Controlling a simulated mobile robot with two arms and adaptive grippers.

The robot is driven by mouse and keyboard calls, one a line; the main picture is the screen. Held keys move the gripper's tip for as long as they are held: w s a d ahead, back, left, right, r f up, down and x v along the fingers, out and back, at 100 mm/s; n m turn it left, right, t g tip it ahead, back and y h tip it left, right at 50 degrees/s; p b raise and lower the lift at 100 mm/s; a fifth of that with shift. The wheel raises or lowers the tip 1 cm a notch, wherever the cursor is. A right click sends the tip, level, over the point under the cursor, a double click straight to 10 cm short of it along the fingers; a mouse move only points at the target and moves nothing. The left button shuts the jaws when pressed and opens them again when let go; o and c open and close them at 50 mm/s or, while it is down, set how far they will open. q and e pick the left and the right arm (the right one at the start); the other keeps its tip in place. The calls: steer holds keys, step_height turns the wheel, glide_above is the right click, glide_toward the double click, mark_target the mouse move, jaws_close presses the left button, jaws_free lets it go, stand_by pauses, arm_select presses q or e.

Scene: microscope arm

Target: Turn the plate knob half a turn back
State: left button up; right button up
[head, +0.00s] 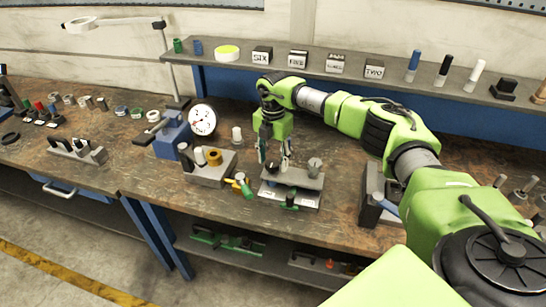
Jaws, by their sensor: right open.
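A small fixture (296,181) with a grey top plate and a pale base stands near the front edge of the bench. A grey round knob (314,166) stands upright on its right end. A dark green knob (291,202) sits at its front. I cannot tell for certain which one is the plate knob. My right gripper (274,158) points down, open, over the left end of the fixture. Its fingers are to the left of the grey knob and apart from it. Whether the fingertips touch anything on the plate is unclear. My left gripper is not in view.
A grey block with cylinders (208,172) and a yellow-green handled tool (242,188) lie left of the fixture. A blue stand with a dial (203,120) is behind them. A raised shelf (380,79) with labelled blocks runs along the back. A dark holder (376,208) stands right.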

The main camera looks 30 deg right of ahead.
steer(key=c, duration=1.1)
steer(key=shift+f+n, duration=0.1)
steer(key=shift+n, duration=0.2)
